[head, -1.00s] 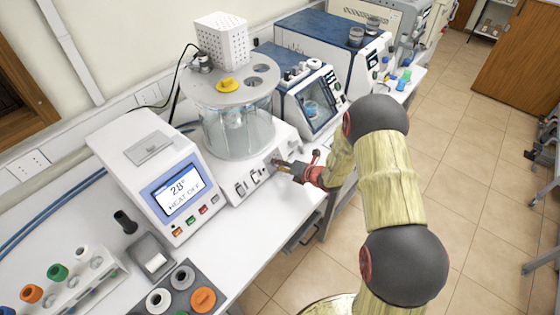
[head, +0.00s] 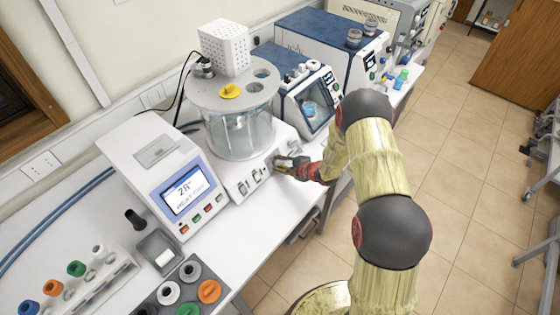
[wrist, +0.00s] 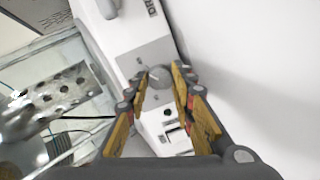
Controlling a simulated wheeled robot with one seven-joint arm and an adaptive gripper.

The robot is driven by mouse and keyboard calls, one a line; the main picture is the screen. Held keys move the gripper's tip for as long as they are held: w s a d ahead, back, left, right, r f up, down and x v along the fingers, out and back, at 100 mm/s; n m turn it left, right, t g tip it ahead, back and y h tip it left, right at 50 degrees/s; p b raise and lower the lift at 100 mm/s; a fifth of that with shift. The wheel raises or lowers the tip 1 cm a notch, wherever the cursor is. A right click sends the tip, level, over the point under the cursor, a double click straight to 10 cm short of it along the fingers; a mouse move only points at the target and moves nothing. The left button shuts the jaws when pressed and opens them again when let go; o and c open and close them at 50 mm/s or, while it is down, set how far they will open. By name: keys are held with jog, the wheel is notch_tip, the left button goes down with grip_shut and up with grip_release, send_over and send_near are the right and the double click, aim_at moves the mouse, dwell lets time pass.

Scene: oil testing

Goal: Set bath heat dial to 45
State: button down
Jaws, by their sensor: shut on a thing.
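The glass bath (head: 238,132) stands on a white base whose sloped front panel (head: 245,186) carries several small controls. My gripper (head: 283,164) is at the right end of that panel. In the wrist view my gripper (wrist: 164,84) has its yellow-padded fingers on either side of a round grey dial (wrist: 160,74), shut on it. The dial's scale and pointer are too small to read, and the fingers hide it in the head view. The display unit (head: 185,190) left of the bath shows about 28° and what looks like HEAT OFF.
A blue-and-white instrument (head: 307,100) stands right of the bath. A rack with coloured caps (head: 95,275) and a small grey holder (head: 158,250) are at the front left of the bench. The floor (head: 470,150) to the right is clear.

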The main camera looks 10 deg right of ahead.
jog(key=shift+m+p, duration=0.35)
jog(key=shift+m, duration=0.15)
dwell(0.3)
jog(key=c, duration=1.5)
grip_release()
jog(key=shift+d, duration=0.1)
jog(key=v, duration=1.2)
jog(key=shift+w, duration=0.15)
